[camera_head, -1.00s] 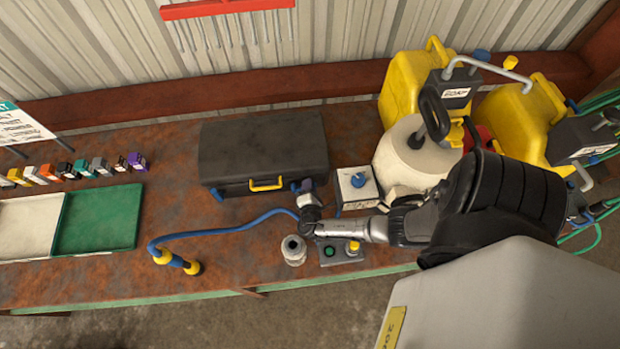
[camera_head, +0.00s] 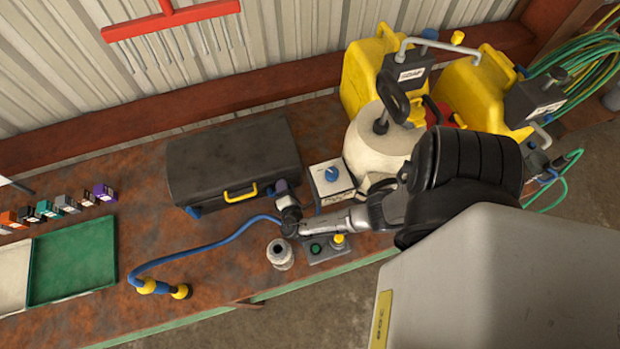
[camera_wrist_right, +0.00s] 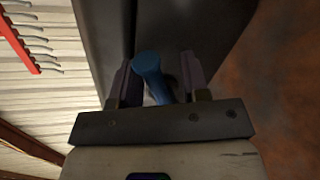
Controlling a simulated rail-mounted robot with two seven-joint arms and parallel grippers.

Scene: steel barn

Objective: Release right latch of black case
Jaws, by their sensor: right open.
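The black case (camera_head: 235,158) lies closed on the rusty workbench, its yellow handle (camera_head: 240,193) on the front side. A blue left latch (camera_head: 193,212) shows at its front left. My right gripper (camera_head: 281,188) is at the case's front right corner. In the right wrist view, the blue right latch (camera_wrist_right: 148,68) stands between the open fingers of my right gripper (camera_wrist_right: 156,82), in front of the case's dark side (camera_wrist_right: 195,25). I cannot tell whether either finger touches it. In the head view my gripper mostly hides this latch. My left gripper is not in view.
A white box with a blue knob (camera_head: 330,180) stands close right of my gripper. A silver canister (camera_head: 281,254) and a button box (camera_head: 325,248) are in front, under my forearm. A blue hose (camera_head: 205,246) runs left. Yellow jugs (camera_head: 370,85) stand at the back right.

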